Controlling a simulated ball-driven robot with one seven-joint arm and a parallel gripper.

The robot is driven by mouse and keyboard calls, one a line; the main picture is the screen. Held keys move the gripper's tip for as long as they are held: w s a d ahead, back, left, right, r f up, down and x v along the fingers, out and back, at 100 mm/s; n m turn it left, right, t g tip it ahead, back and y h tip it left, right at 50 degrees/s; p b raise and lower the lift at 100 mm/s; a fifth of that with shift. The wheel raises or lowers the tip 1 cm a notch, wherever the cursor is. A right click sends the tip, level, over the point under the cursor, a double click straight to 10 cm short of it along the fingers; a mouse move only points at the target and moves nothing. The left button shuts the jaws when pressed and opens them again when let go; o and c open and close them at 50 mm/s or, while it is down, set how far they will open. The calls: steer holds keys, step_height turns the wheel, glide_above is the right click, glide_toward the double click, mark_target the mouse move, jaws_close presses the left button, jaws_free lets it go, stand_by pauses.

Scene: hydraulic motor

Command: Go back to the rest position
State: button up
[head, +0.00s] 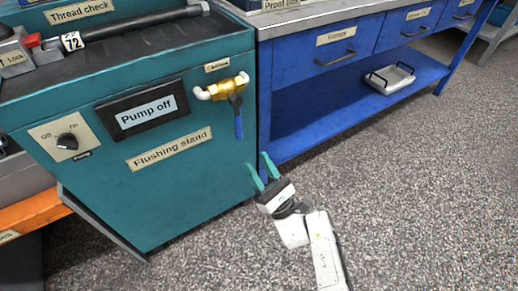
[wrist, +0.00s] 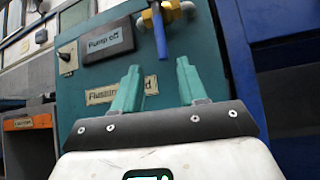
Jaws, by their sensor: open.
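My gripper (head: 262,172) is open and empty, with two teal fingers. In the head view it is low in front of the right edge of the teal flushing stand (head: 180,180). My white arm reaches up to it from the bottom. In the wrist view the open fingers (wrist: 158,85) point at the stand's front, with a gap between them. The brass valve (head: 225,88) with its blue handle (head: 238,117) is on the stand's upper right, above the gripper and apart from it. The handle hangs down and also shows in the wrist view (wrist: 160,35).
A blue workbench (head: 300,105) with drawers and a low shelf stands to the right. A tray (head: 390,78) lies on the shelf. The stand carries a "Pump off" display (head: 147,110) and a knob (head: 67,141). The grey floor (head: 430,190) at the right is clear.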

steer(key=s+d+f+n+g+h, duration=0.2)
steer(key=s+d+f+n+g, duration=0.1)
steer(key=s+f+n+g, duration=0.7)
steer(key=s+d+f+n+g+h, duration=0.3)
steer(key=s+f+n+g, duration=0.45)
steer(key=n, duration=0.45)
steer(key=s+d+n+h, duration=0.5)
steer(key=s+d+h, duration=0.65)
steer(key=d, duration=0.55)
steer(key=s+d+r+h, duration=0.3)
steer(key=s+d+r, duration=0.1)
steer(key=s+d, duration=0.15)
step_height(320, 180, up, 35)
steer(key=w+p, duration=0.1)
steer(key=p, duration=3.3)
